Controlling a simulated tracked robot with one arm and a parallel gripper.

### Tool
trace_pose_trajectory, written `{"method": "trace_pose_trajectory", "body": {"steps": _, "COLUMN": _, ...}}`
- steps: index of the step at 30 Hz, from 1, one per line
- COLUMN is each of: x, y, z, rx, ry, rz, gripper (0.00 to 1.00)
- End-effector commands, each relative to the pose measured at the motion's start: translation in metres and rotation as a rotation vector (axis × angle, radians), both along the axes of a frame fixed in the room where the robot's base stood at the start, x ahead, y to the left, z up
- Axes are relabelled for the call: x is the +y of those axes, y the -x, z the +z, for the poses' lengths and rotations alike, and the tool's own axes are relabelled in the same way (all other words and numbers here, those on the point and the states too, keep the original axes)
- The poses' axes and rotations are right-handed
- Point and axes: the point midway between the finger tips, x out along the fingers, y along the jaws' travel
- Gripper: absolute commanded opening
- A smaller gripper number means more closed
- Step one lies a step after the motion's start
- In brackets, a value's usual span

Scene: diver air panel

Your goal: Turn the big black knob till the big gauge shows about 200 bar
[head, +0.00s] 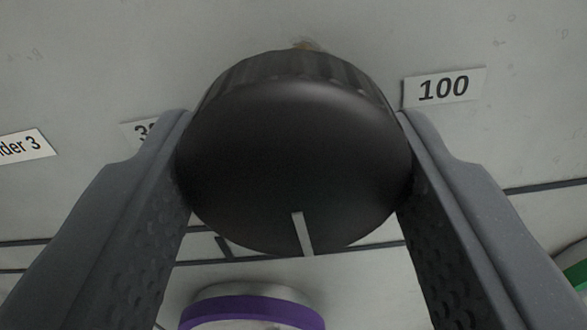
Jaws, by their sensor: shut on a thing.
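The big black knob (290,150) fills the middle of the head view, with a ribbed rim and a smooth front face. A short light pointer line (303,233) on its face points to the bottom of the picture, tilted slightly right. My gripper (293,150) is shut on the knob, one grey finger on its left side and one on its right. The big gauge is not in view, so its reading cannot be seen.
The panel (300,20) is pale grey. A label "100" (443,88) is right of the knob. A label (140,131) at left is partly hidden by my finger. A label ending "der 3" (25,145) is far left. A purple-ringed part (252,312) is below, a green part (577,274) lower right.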

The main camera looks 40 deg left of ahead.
Motion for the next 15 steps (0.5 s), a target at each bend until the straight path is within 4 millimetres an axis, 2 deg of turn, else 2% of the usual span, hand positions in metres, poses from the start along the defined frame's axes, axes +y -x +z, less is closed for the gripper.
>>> {"method": "trace_pose_trajectory", "body": {"steps": 15, "x": -0.0003, "y": -0.0004, "z": 0.0000, "rx": 0.021, "ry": -0.036, "rz": -0.001, "gripper": 0.25}}
